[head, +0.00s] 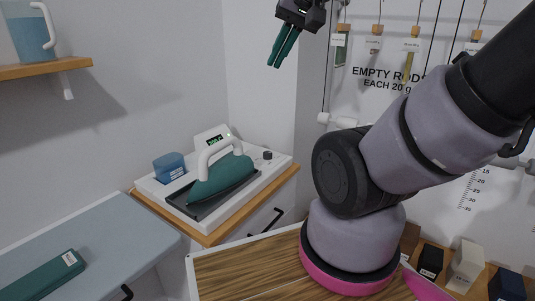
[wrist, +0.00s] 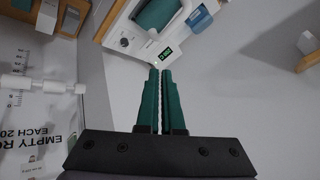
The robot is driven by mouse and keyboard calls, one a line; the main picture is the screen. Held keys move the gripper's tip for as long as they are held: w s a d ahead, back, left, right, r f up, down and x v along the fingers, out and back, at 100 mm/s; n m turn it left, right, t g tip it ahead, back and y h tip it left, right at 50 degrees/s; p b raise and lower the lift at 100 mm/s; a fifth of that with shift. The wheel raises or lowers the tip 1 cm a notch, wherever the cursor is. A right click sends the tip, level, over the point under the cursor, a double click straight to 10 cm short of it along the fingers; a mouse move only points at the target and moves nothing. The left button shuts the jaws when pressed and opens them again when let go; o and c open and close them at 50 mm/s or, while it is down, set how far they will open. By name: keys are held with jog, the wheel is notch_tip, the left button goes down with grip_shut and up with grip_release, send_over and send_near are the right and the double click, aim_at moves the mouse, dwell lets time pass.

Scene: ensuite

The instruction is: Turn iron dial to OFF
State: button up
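The teal iron (head: 222,178) with a white handle rests on a white ironing station (head: 275,170) in the head view; part of it shows at the top of the wrist view (wrist: 157,12). A small black dial (head: 267,155) sits on the station's back right corner. The dial also shows in the wrist view (wrist: 124,42), but its setting is too small to read. A lit green display (head: 214,141) stands behind the iron. My gripper (head: 275,62) is high above and behind the station, apart from it. Its teal fingers (wrist: 160,72) are together, with nothing visible between them.
A blue container (head: 169,167) sits at the station's left. A wooden-edged counter (head: 208,240) carries the station, with a grey board (head: 80,245) in front left. A wall shelf (head: 45,70) holds a jug at upper left. Rods and wall signs hang at right.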

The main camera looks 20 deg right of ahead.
jog(key=o, duration=0.5)
jog(key=shift+w, duration=0.1)
jog(key=o, duration=0.4)
jog(key=shift+w+m+g, duration=0.3)
jog(key=shift+w+m, duration=0.15)
jog(key=shift+m, duration=0.15)
jog(key=shift+o, duration=0.2)
jog(key=m+g+h, duration=0.2)
jog(key=m+g, duration=0.5)
jog(key=m, duration=2.7)
send_over(268, 153)
notch_tip(268, 153, down, 27)
jog(key=f, duration=0.9)
jog(key=shift+w+f, duration=0.2)
jog(key=shift+f, duration=0.1)
grip_shut()
